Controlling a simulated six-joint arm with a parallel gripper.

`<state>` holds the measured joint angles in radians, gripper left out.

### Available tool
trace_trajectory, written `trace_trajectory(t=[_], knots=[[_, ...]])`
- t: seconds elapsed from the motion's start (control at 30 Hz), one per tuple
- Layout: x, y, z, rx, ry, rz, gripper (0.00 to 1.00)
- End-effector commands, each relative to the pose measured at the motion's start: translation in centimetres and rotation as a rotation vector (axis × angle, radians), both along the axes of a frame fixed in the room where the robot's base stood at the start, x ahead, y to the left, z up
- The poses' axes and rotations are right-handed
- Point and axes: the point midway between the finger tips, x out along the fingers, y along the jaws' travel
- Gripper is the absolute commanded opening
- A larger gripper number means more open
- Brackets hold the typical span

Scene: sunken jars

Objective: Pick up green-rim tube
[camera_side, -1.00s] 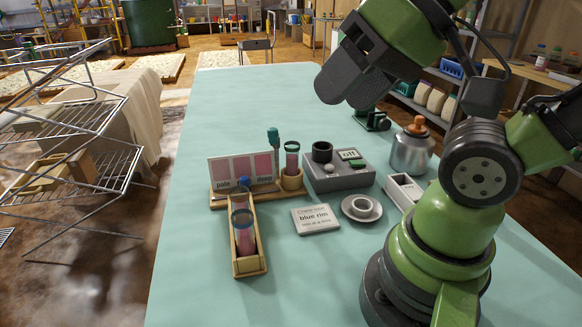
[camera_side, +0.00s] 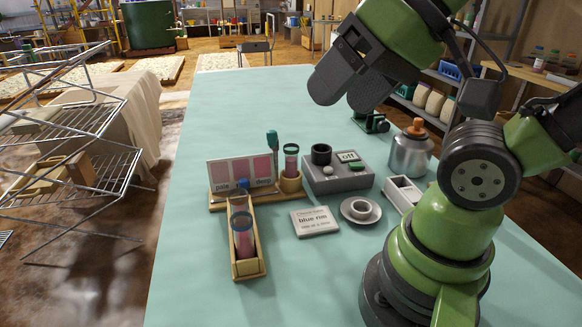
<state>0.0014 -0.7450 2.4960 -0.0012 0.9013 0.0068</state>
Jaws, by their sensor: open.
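The green-rim tube (camera_side: 291,162) stands upright in a round wooden holder (camera_side: 291,184), at the right end of the colour chart. It has a dark green rim and pinkish contents. A second tube with a blue rim (camera_side: 243,236) sits in a narrow wooden rack (camera_side: 246,262) nearer the camera. My gripper (camera_side: 338,98) is open and empty, high above the table, up and to the right of the green-rim tube and well apart from it.
A colour chart (camera_side: 240,171) stands left of the holder, with a teal-topped item (camera_side: 272,142) behind. The table's left and back are clear.

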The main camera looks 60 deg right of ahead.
Motion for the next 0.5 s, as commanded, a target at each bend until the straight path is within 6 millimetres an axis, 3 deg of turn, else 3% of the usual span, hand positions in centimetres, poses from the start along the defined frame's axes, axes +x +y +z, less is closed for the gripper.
trace_trajectory(t=[0.17, 0.33, 0.5], knots=[[2.3, -1.0, 0.6, 0.066, 0.087, -0.161, 0.67], [7.2, -3.7, 0.7, 0.198, 0.247, -0.524, 0.67], [12.1, -7.7, -1.3, 0.321, 0.390, -0.937, 0.67]])
